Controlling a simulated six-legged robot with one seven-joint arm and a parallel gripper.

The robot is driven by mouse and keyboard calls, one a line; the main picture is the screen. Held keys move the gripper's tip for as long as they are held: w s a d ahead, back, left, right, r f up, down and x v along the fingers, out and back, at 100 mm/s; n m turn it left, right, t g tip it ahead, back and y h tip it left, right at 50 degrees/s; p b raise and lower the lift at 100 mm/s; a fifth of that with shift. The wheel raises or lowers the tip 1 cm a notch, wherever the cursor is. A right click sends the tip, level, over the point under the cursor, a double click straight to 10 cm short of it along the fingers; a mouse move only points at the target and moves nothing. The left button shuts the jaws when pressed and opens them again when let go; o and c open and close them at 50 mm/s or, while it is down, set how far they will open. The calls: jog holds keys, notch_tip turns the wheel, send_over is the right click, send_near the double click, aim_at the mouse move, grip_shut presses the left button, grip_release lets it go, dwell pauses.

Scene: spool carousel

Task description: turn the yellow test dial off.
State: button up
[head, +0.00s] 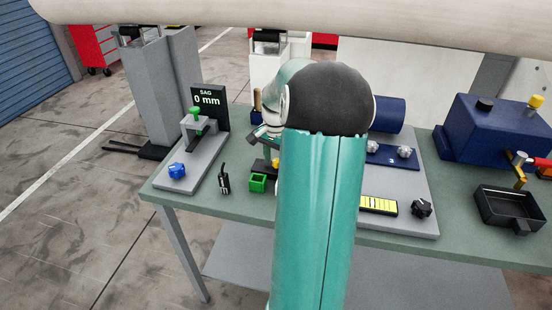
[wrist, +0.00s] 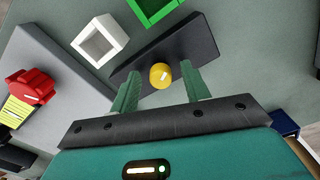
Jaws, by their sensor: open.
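The yellow test dial (wrist: 160,76) is a small round knob with a pale mark on its face. It sits on a dark block (wrist: 190,42). In the head view a bit of the yellow dial (head: 276,161) shows beside my arm, which hides the rest. In the wrist view my gripper (wrist: 159,82) is open, with one pale green finger on each side of the dial. A gap shows on both sides, so the fingers look apart from it. How far they are above the block, I cannot tell.
A green square holder (wrist: 152,8) and a white one (wrist: 100,40) stand close to the dial's block. A red knob (wrist: 30,88) is on a grey plate at the left. In the head view a blue knob (head: 177,170) and a SAG display (head: 209,100) stand on the table's left.

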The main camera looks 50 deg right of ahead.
jog(key=c, duration=1)
jog(key=shift+n, duration=0.3)
jog(key=n, duration=1.1)
jog(key=shift+s+d, duration=0.1)
jog(key=shift+d, duration=0.05)
jog(key=shift+n, duration=0.3)
jog(key=o, duration=1)
